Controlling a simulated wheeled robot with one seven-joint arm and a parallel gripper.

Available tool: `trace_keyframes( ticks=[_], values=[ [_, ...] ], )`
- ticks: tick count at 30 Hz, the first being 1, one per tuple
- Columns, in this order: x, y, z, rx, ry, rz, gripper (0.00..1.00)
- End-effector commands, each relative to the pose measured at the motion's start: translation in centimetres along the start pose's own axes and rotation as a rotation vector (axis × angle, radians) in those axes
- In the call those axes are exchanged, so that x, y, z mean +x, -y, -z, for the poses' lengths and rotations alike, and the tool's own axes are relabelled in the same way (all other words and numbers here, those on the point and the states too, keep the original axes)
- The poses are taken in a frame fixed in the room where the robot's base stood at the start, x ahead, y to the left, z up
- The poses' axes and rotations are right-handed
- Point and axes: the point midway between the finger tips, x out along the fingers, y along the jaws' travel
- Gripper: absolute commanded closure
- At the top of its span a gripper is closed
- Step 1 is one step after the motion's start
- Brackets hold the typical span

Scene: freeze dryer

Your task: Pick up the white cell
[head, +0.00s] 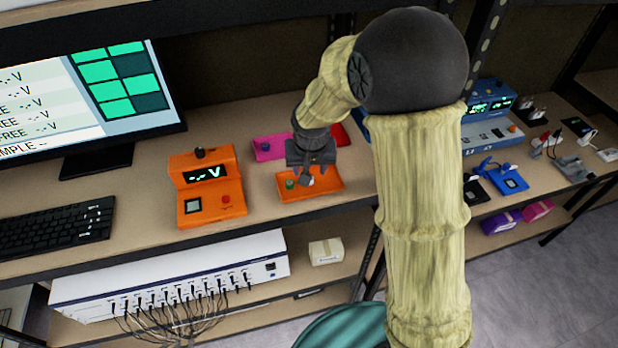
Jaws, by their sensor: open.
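A small white cell (310,182) shows just under my gripper, at the orange tray (330,188) on the bench. My gripper (305,178) points down over this tray with its jaws open. Its fingers partly hide the cell, and I cannot tell whether they touch it. A small green cell (290,184) sits in the same tray, left of the fingers.
An orange voltage meter (208,185) stands left of the tray. A magenta tray (270,149) and a red tray (342,136) lie behind my gripper. A monitor (85,95) and keyboard (55,228) are further left. Blue devices (490,108) stand at the right.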

Motion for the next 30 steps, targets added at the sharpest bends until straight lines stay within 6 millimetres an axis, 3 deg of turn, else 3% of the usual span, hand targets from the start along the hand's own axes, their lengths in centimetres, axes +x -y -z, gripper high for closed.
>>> trace_keyframes(
  ticks=[11,23,30],
  values=[
    [0.3,0.0,0.0,-0.001,0.002,-0.001,0.51],
    [4.6,0.0,0.2,-0.002,0.003,-0.001,0.51],
    [5.2,0.0,0.2,-0.002,-0.001,0.0,0.51]
  ],
)
